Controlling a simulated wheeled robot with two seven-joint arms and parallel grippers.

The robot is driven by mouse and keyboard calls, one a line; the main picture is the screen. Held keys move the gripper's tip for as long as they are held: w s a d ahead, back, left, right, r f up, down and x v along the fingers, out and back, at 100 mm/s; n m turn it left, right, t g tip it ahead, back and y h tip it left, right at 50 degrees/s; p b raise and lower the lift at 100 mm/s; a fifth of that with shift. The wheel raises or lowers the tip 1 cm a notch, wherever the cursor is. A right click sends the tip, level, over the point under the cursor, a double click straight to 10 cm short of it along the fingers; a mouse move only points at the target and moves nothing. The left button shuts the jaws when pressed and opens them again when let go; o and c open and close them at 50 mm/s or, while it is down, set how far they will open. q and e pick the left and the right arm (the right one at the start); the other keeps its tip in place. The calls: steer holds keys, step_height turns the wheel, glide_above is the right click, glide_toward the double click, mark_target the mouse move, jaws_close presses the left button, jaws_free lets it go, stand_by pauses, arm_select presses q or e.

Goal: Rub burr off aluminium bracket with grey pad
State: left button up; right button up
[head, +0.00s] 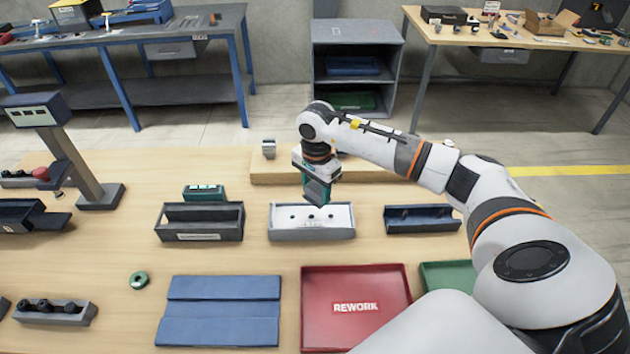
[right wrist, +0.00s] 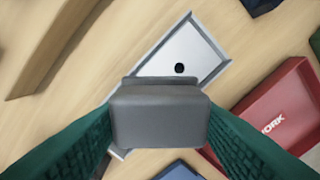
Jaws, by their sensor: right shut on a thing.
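My right gripper (head: 317,190) has its green fingers shut on a dark grey block that looks like the grey pad (right wrist: 160,115). The pad also shows below the gripper in the head view (head: 318,191). A pale grey channel-shaped piece with raised edges and dark holes, which looks like the aluminium bracket (head: 285,232), lies on the table under the gripper. In the right wrist view the bracket (right wrist: 195,50) is partly hidden behind the pad. The pad appears above it; I cannot tell whether they touch. No burr can be made out. My left gripper is not in view.
A black tray (head: 200,236) stands left of the bracket and a dark blue tray (head: 422,227) right of it. A red REWORK tray (head: 318,335), a blue mat (head: 220,312) and a green tray (head: 432,278) lie in front. A wooden board (head: 375,172) lies behind.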

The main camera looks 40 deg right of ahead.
steer(key=shift+a+r, duration=0.1)
steer(key=shift+r, duration=0.6)
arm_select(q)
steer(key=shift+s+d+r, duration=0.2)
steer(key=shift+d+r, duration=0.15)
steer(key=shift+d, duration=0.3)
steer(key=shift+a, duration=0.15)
arm_select(e)
steer(key=shift+r, duration=0.1)
